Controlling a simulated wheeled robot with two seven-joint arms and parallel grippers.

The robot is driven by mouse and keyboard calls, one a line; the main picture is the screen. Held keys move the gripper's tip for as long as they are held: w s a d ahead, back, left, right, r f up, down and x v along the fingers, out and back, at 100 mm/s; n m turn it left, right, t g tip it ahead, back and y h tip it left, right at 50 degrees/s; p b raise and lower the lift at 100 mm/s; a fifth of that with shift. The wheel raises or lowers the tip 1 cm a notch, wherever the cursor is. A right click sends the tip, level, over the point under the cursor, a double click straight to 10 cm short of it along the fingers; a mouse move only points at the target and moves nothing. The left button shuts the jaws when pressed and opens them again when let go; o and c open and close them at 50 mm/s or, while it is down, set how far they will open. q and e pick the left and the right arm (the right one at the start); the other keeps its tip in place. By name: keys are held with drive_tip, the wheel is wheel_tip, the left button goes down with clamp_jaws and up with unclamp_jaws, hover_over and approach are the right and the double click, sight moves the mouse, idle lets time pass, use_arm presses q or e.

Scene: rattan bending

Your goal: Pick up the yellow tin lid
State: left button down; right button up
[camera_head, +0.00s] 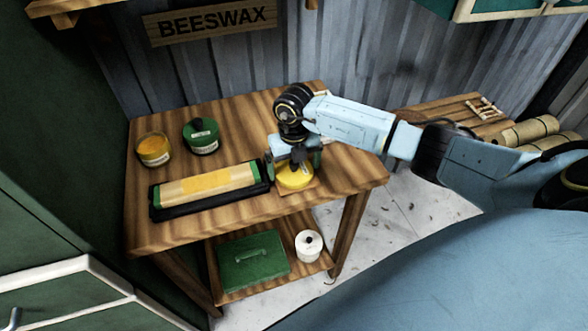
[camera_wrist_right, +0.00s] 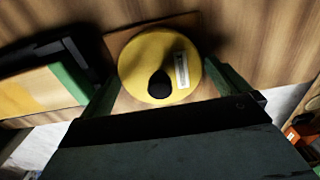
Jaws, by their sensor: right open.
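The yellow tin lid (camera_head: 295,178) lies on a small wooden board (camera_head: 308,190) at the right part of the table. In the right wrist view the lid (camera_wrist_right: 150,50) is round, with a black knob and a white label. My right gripper (camera_head: 291,160) is open just above the lid. In the wrist view its green fingers stand on either side of the lid's near part, with the knob between them; I cannot tell whether they touch it. My left gripper is not in view.
The wooden table (camera_head: 150,230) also holds an open yellow tin (camera_head: 154,150), a green-lidded tin (camera_head: 201,136) and a black tray (camera_head: 165,213) with a green-ended block just left of my right gripper. A green box (camera_head: 254,262) and white jar (camera_head: 309,246) stand on the lower shelf.

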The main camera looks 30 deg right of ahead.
drive_tip(key=shift+c, duration=0.4)
drive_tip(key=c, duration=0.6)
drive_tip(key=shift+r, duration=0.1)
